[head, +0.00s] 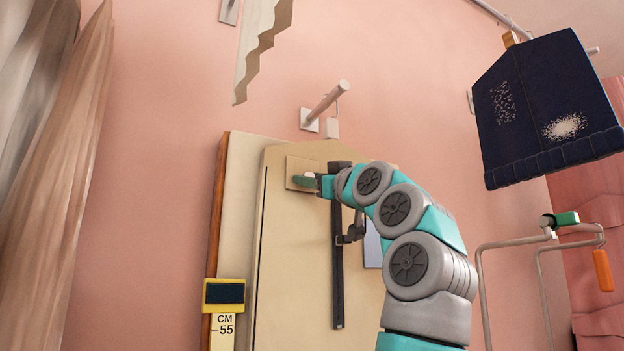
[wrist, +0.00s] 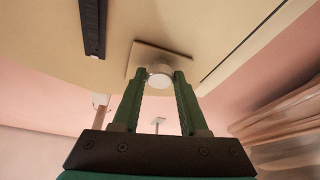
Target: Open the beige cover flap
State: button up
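The beige cover flap (head: 290,270) is a large flat panel on the wall. It lies close against the board behind it, and a dark line runs along its left side. A small square plate (head: 297,165) with a pale round knob (wrist: 160,76) sits near its top. My gripper (head: 308,181) is at this plate, reaching in from the right. In the wrist view the green fingers lie on both sides of the knob and appear to touch it. My arm hides the flap's right part.
A dark upright strip (head: 338,270) is on the flap. A peg (head: 328,101) juts from the wall above it. A yellow gauge (head: 224,296) stands at lower left. A navy garment (head: 545,108) hangs at upper right, above a metal rail (head: 515,242). Curtains (head: 62,160) hang at left.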

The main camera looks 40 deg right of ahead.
grip_shut()
dwell(1.0)
